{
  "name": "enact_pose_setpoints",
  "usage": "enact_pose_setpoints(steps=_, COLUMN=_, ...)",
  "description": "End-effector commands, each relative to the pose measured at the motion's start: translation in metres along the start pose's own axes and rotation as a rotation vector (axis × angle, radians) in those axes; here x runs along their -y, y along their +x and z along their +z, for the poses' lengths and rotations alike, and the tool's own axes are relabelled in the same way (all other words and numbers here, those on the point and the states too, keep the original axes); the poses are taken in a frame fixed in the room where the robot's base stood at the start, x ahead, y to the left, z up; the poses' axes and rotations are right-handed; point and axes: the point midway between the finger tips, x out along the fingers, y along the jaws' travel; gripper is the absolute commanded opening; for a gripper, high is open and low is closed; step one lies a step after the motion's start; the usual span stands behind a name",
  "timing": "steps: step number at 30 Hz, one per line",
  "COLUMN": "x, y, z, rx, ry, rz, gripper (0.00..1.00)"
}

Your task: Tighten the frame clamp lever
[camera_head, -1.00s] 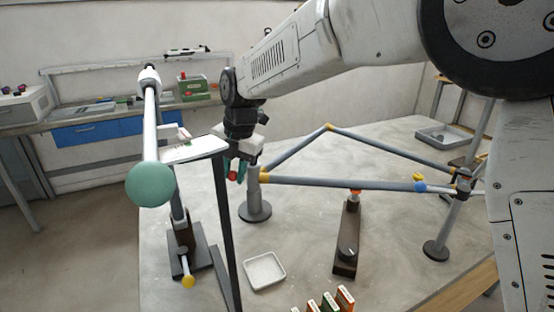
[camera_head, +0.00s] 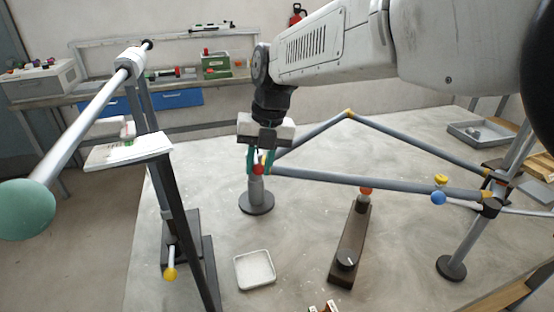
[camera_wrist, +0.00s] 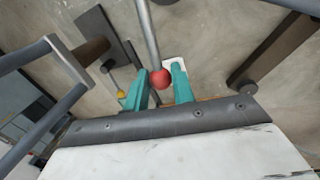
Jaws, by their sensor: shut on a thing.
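The bicycle-like frame of grey tubes (camera_head: 380,183) with yellow joints stands across the table. A red ball knob (camera_head: 258,169) shows at its left end, just above the left post (camera_head: 256,192). In the wrist view the red knob (camera_wrist: 160,78) is the end of a thin grey lever rod (camera_wrist: 148,30). My gripper (camera_head: 260,165) points down at the knob. Its teal fingers (camera_wrist: 160,70) stand on either side of the knob, shut on it. The clamp body behind the lever is hidden by the fingers in the head view.
A white tray (camera_head: 255,270) and a dark block with an orange-red knob (camera_head: 350,240) stand in front. Blue (camera_head: 438,198) and yellow knobs are on the right tube.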

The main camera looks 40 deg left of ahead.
Motion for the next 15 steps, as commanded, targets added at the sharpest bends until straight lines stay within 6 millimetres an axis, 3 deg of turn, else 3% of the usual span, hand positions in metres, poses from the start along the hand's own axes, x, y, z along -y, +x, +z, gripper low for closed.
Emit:
enact_pose_setpoints(steps=14, x=-0.0034, y=-0.0007, z=0.0012, rx=0.002, ry=-0.018, rz=0.0, gripper=0.0)
enact_pose_setpoints(steps=15, x=-0.0032, y=-0.0007, z=0.0012, rx=0.002, ry=-0.018, rz=0.0, gripper=0.32)
